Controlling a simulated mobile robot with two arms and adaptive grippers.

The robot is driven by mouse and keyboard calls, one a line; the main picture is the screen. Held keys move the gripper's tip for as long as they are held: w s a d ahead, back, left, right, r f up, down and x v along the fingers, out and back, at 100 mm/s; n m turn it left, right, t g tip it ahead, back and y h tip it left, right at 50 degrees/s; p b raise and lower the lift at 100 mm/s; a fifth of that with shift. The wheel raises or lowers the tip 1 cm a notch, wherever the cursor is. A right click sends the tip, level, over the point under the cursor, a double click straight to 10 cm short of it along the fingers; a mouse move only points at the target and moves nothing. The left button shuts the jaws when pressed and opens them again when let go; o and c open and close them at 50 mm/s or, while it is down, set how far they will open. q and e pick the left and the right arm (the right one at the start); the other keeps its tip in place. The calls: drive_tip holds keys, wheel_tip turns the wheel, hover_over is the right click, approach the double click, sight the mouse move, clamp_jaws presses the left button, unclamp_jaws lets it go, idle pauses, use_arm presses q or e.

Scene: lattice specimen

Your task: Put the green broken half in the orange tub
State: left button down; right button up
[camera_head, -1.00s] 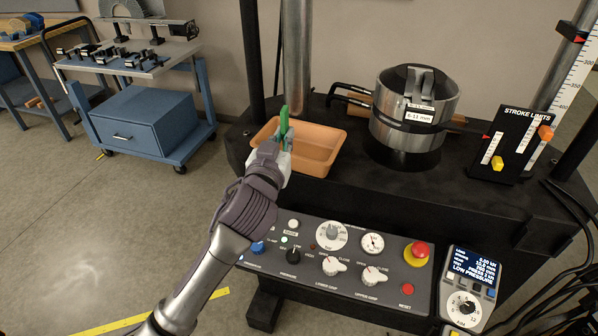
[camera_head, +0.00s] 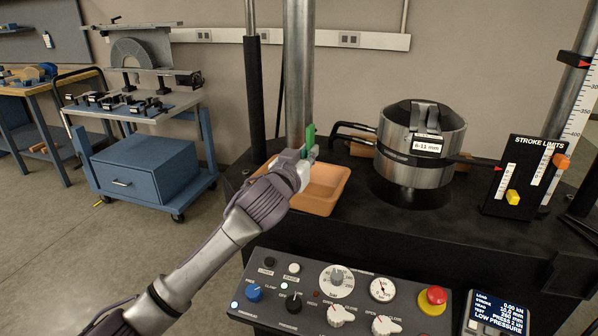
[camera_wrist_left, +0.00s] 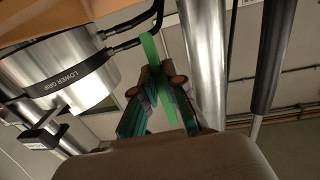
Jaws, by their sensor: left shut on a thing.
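The green broken half (camera_head: 309,139) is a thin green strip standing upright in my left gripper (camera_head: 303,158). The gripper is shut on it and holds it above the left part of the orange tub (camera_head: 326,192). The tub is an open shallow tray on the black machine deck; its left part is hidden behind the gripper. In the left wrist view the green strip (camera_wrist_left: 150,48) runs between the two fingers (camera_wrist_left: 160,92). My right gripper is not in view.
A steel column (camera_head: 298,70) stands right behind the gripper, with a thinner black rod (camera_head: 254,95) to its left. A steel cylindrical grip (camera_head: 420,145) stands right of the tub. The control panel (camera_head: 335,295) lies in front. A stroke limits board (camera_head: 523,175) is further right.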

use_arm(q)
drive_tip(key=shift+w+a+f, duration=0.25)
drive_tip(key=shift+a+f, duration=0.05)
drive_tip(key=shift+f, duration=0.6)
drive_tip(key=shift+w+a+f, duration=0.2)
drive_tip(key=shift+a+f, duration=0.15)
drive_tip(key=shift+f, duration=0.6)
drive_tip(key=shift+w+a+f, duration=0.25)
drive_tip(key=shift+a+f, duration=0.05)
drive_tip(key=shift+f, duration=0.6)
